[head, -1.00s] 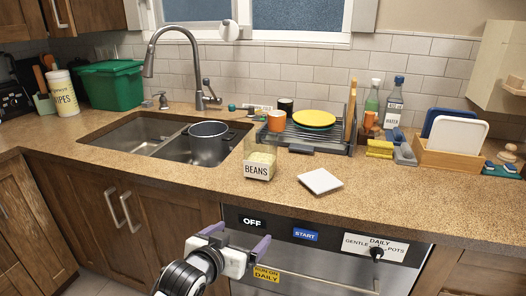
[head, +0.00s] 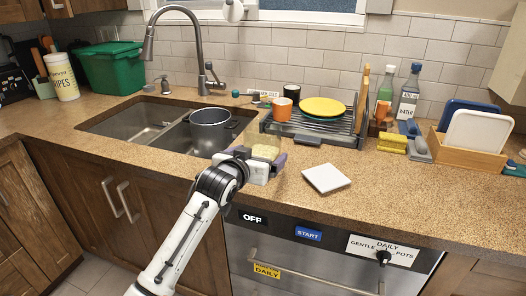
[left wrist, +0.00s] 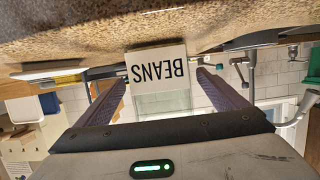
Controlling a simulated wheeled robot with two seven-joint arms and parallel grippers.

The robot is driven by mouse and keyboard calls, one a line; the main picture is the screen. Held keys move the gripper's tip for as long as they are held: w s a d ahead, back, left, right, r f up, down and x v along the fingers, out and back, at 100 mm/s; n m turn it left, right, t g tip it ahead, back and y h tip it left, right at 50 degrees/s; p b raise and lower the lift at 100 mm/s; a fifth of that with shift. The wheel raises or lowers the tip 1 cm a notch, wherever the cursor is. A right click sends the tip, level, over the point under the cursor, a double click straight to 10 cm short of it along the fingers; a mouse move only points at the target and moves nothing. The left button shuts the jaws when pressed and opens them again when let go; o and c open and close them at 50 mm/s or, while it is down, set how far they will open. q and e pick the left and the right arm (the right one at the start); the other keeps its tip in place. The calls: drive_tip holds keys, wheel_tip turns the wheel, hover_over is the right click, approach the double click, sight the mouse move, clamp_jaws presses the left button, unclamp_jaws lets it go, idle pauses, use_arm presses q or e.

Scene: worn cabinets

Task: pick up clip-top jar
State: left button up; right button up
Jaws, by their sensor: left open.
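The clip-top jar (head: 266,148) stands on the counter near its front edge, to the right of the sink. In the head view, my left gripper hides its lower part. In the left wrist view, the jar (left wrist: 158,75) shows upside down with its white BEANS label and clear glass. My left gripper (head: 257,160) is in front of the jar, with its purple fingers open. In the left wrist view, the fingers lie to either side of the jar; I cannot tell whether they touch it. My right gripper is not in view.
A dish rack (head: 318,132) with a yellow plate and orange cup stands behind the jar. A white tile (head: 326,178) lies to its right. The sink (head: 150,125) with a dark pot (head: 211,130) is to its left.

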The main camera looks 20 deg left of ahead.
use_arm(q)
drive_tip(key=shift+x, duration=1.7)
drive_tip(key=c, duration=1.2)
drive_tip(key=shift+r, duration=0.15)
drive_tip(key=c, duration=0.3)
drive_tip(key=shift+r, duration=0.1)
